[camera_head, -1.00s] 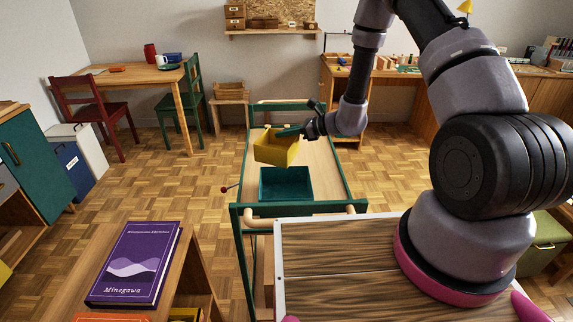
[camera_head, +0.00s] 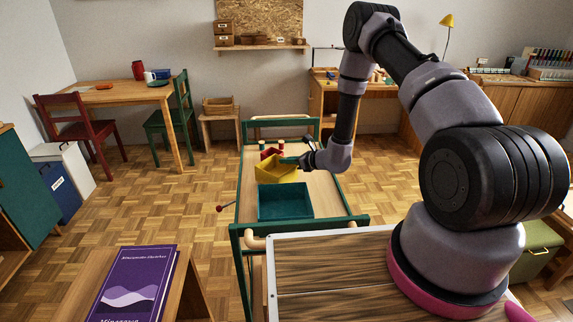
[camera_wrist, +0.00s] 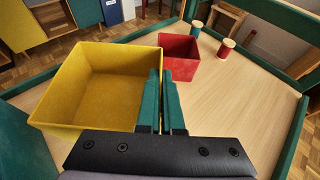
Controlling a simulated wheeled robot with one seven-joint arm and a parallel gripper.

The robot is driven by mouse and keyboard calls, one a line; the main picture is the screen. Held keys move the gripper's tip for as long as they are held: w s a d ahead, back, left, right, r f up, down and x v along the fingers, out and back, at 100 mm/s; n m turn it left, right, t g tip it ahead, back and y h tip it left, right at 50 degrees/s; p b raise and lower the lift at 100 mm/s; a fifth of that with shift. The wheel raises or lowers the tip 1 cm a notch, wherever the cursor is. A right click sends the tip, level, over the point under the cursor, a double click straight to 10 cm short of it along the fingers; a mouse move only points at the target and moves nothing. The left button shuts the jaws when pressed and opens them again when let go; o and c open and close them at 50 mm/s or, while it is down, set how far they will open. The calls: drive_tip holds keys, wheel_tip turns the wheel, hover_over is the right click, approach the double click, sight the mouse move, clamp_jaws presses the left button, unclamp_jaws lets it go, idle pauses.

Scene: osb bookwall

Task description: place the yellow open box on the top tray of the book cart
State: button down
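The yellow open box (camera_head: 278,174) is over the middle of the book cart's top tray (camera_head: 326,197), behind a teal open box (camera_head: 285,203). In the wrist view the yellow box (camera_wrist: 95,85) fills the left side, open side up and empty. My gripper (camera_wrist: 163,85) is shut on its right-hand wall, one teal finger inside and one outside. In the head view my gripper (camera_head: 291,160) comes from the right. The yellow box looks slightly tilted and close to the tray; I cannot tell whether it touches.
Green rails edge the tray. Bare tray (camera_wrist: 235,95) lies to the right. A purple book (camera_head: 135,285) lies on a table front left.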

drive_tip(key=shift+f, duration=0.6)
drive_tip(key=shift+f, duration=0.1)
drive_tip(key=c, duration=1.1)
unclamp_jaws()
